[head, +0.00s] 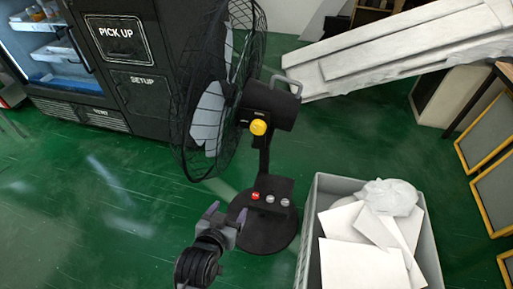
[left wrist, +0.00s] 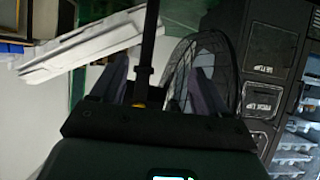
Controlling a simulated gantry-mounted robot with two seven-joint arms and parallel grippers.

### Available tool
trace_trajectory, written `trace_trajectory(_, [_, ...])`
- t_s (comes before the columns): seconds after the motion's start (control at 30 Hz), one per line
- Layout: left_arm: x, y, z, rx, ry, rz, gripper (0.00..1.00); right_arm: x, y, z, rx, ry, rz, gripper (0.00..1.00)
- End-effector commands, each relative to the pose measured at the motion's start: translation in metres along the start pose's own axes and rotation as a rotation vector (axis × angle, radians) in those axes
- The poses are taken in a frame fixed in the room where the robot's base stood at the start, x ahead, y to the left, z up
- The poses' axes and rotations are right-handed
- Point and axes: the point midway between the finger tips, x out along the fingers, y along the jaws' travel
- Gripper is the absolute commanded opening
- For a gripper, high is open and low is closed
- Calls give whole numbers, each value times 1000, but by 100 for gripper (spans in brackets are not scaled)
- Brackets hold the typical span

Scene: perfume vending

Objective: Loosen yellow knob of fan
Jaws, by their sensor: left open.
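The black fan (head: 268,105) stands on the green floor with its wire cage turned to the left. The yellow knob (head: 258,127) is on the side of its motor housing, above the round base. My left gripper (head: 226,214) is open and empty, in front of the base and well below the knob, apart from it. In the left wrist view, the fan cage (left wrist: 208,72) appears behind the open fingers (left wrist: 152,82). A small yellow bit shows low between them, mostly hidden, and I cannot tell if it is the knob. My right gripper is not in view.
A grey bin (head: 311,240) with white panels and a plastic bag stands right of the fan base. A black vending cabinet (head: 120,80) is behind on the left. A white panel (head: 400,48) leans at the back right.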

Motion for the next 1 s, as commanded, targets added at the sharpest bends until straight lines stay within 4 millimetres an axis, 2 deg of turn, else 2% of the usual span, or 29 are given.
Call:
trace_trajectory(0.03, [10, 8, -30, 24, 91, -9, 75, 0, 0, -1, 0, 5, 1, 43])
trace_trajectory(0.1, [17, 16, -64, 48, 197, -27, 75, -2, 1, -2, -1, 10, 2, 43])
trace_trajectory(0.2, [22, 24, -102, 83, 322, -54, 75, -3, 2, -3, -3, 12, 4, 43])
trace_trajectory(0.3, [23, 28, -127, 109, 409, -77, 75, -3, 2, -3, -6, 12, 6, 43])
trace_trajectory(0.4, [23, 31, -142, 126, 463, -92, 75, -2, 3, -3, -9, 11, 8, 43])
trace_trajectory(0.57, [31, 32, -153, 136, 493, -102, 75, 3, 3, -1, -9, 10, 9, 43])
trace_trajectory(1.0, [89, 28, -182, 135, 491, -101, 75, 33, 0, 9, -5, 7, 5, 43])
